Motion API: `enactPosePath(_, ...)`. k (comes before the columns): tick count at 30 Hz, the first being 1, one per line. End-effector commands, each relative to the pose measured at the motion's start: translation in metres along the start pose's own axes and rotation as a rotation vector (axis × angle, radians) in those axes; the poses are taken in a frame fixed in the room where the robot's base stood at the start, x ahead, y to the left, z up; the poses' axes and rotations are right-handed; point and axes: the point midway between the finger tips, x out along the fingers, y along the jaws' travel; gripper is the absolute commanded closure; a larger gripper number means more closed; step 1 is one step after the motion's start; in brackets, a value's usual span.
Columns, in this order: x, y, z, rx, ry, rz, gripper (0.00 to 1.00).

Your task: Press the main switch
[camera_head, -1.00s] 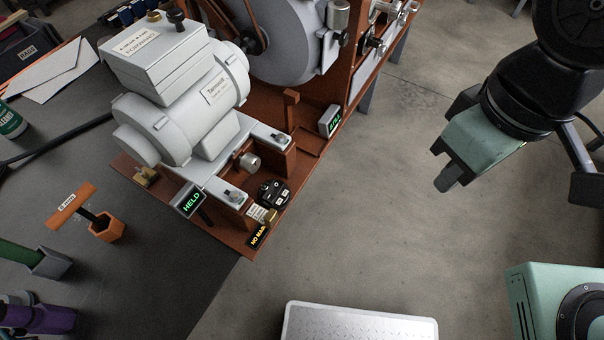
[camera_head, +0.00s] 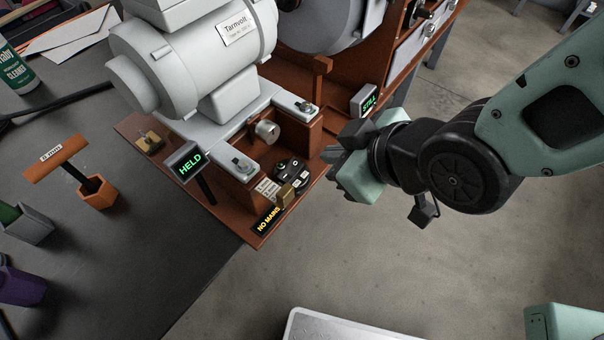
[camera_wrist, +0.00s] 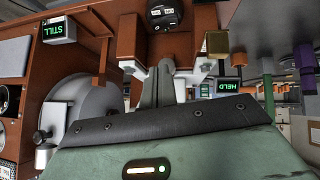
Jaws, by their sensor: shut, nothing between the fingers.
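A round black control (camera_head: 291,172) with small white-marked parts sits on the front corner of the red-brown machine base (camera_head: 140,128); it is the likeliest main switch, though its labels are too small to read. A brass block (camera_head: 286,195) stands in front of it, next to a sign reading "NO MAINS" (camera_head: 269,219). My gripper (camera_head: 333,162) is just right of the black control, apart from it in the head view. In the wrist view my gripper (camera_wrist: 158,75) is shut and empty, its fingertips below the black control (camera_wrist: 165,14); the brass block (camera_wrist: 217,43) is to their right.
Green displays read "HELD" (camera_head: 189,163) and "STILL" (camera_head: 366,101). A grey motor (camera_head: 200,60) stands behind. A silver knob (camera_head: 266,131) is close to the black control. An orange T-handled tool (camera_head: 70,165) stands on the dark bench (camera_head: 130,260). Open floor lies right.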

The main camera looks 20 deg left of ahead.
Motion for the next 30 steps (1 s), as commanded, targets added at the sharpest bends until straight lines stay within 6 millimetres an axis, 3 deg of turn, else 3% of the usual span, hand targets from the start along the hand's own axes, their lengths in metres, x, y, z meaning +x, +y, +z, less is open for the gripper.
enactPosePath(2, 0.008, -0.004, 0.001, -0.023, 0.026, 0.003, 1.0)
enactPosePath(17, 0.016, -0.004, -0.002, -0.03, 0.037, 0.007, 1.0)
enactPosePath(30, 0.098, -0.003, -0.004, -0.029, 0.036, 0.007, 1.0)
